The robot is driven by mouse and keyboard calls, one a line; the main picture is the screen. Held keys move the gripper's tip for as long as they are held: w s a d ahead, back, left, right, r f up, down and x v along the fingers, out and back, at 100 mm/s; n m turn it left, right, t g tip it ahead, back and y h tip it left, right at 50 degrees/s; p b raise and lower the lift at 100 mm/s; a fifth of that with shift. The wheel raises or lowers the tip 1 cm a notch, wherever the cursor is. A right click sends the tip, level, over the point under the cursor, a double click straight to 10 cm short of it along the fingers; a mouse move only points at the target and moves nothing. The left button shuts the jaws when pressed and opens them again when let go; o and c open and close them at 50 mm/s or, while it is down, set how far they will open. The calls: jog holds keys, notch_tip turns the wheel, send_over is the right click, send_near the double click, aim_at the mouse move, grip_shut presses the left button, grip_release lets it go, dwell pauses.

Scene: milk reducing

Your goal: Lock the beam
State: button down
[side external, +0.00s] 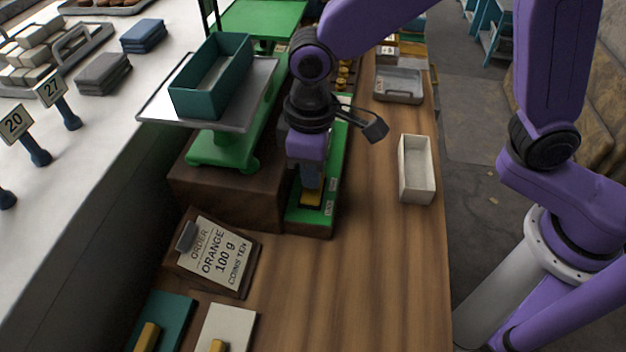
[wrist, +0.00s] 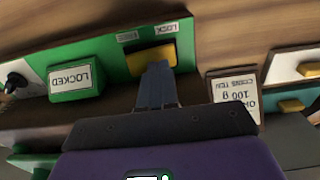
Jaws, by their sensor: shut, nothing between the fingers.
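A green balance scale (side external: 222,152) stands on a dark wooden block, with a teal tray (side external: 212,78) on its metal pan. A green control base (side external: 308,222) beside the block carries a yellow slider (side external: 311,200), also in the wrist view (wrist: 150,53). My gripper (side external: 312,190) points down at the slider. In the wrist view its closed fingers (wrist: 157,66) reach the slider's edge, touching or very near it. Labels beside the slider include "LOCK" (wrist: 165,28). A green block with a plate reading "LOCKED" (wrist: 72,78) sits on the same base.
An order card (side external: 212,252) reading "ORANGE 100 g" stands in front of the scale. The counter's front middle is clear.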

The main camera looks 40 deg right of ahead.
aim_at(312, 192)
jog(key=shift+r, duration=2.55)
jog(key=s+d+n, duration=0.1)
jog(key=s+d, duration=0.4)
jog(key=d, duration=0.3)
jog(key=s+d+f+n, duration=0.1)
jog(key=s+d, duration=0.4)
jog(key=d, duration=0.3)
jog(key=s+d+n, duration=0.1)
jog(key=s+d, duration=0.5)
jog(key=d, duration=0.3)
jog(key=shift+f+n, duration=0.2)
jog(key=shift+n, duration=0.1)
jog(key=shift+s, duration=0.1)
